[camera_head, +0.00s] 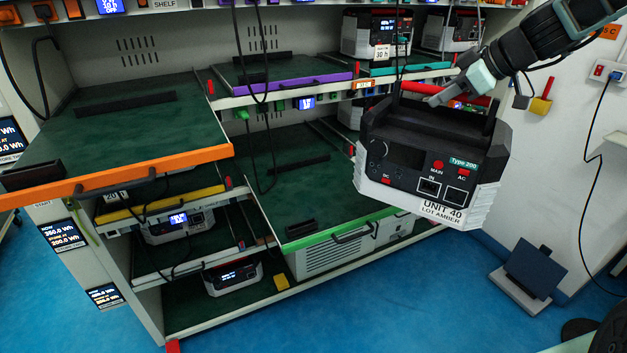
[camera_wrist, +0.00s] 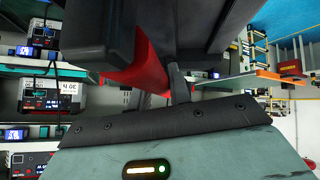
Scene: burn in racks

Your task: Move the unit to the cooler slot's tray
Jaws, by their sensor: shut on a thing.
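The unit (camera_head: 435,168), a black and white box marked "UNIT 40 LOT AMBER" and "Type 200", hangs in the air at the right of the head view, slightly tilted. My gripper (camera_head: 458,92) is shut on its red top handle, which also shows in the wrist view (camera_wrist: 142,68). The orange-fronted tray (camera_head: 130,172) at upper left is pulled out and empty except for low black bars. The green-fronted tray (camera_head: 340,227) below and right is also pulled out and bare, partly hidden by the unit. I cannot tell which slot is cooler.
A purple-fronted tray (camera_head: 290,88) sits behind. Units stand on a teal-fronted tray (camera_head: 400,70) and a yellow-fronted tray (camera_head: 160,202). Black cables (camera_head: 262,60) hang before the middle of the rack.

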